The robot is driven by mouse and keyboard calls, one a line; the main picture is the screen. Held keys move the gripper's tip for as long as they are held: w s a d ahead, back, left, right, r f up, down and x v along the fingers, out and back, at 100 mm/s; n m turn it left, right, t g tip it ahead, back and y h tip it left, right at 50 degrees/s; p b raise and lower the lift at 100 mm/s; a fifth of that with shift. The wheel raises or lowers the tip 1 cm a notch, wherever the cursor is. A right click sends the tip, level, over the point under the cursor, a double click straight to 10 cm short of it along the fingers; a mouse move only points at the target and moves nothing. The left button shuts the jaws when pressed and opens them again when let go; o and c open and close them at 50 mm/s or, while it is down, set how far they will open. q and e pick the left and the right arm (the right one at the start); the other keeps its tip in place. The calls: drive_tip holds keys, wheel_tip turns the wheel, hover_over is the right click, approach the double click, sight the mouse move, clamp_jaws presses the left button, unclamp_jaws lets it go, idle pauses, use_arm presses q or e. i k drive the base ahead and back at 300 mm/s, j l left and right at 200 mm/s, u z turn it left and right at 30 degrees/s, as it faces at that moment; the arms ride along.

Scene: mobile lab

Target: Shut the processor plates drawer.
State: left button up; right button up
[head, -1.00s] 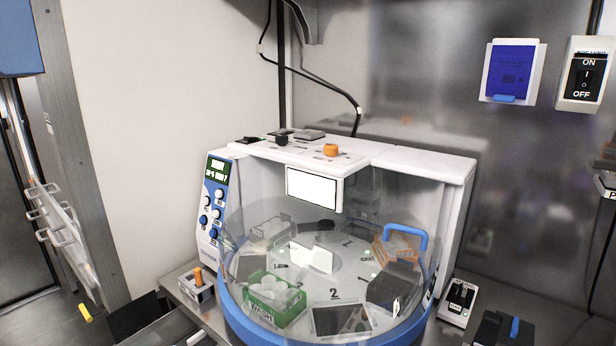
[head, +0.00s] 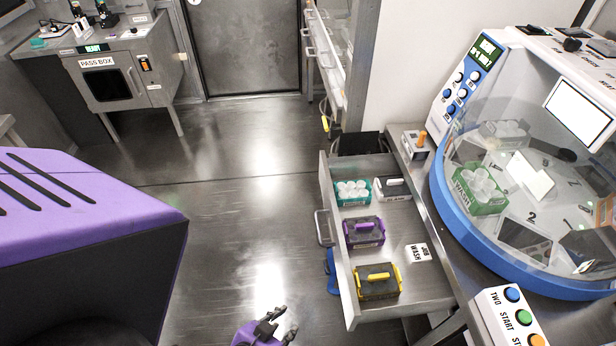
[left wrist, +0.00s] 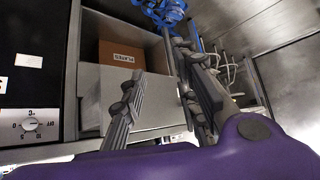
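In the head view, a metal drawer (head: 398,308) stands pulled out beside the processor (head: 470,215). It holds a teal rack of white-capped vials (head: 352,191), a purple-handled block (head: 363,232), a yellow-handled block (head: 377,281) and a grey-handled block (head: 393,189). My right gripper is not in view.
A pass box (head: 110,80) stands at the back left. Open floor (head: 240,190) lies left of the drawer. A button box (head: 510,318) sits at the lower right. A blue item (head: 332,272) shows beside the drawer front. A dial panel (left wrist: 32,126) is left in the wrist view.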

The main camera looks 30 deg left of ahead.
sight(426, 287)
drive_tip(key=u, duration=0.8)
drive_tip(key=k+l, duration=0.1)
drive_tip(key=l, duration=0.25)
drive_tip(key=k+l, duration=0.15)
drive_tip(key=l, duration=0.25)
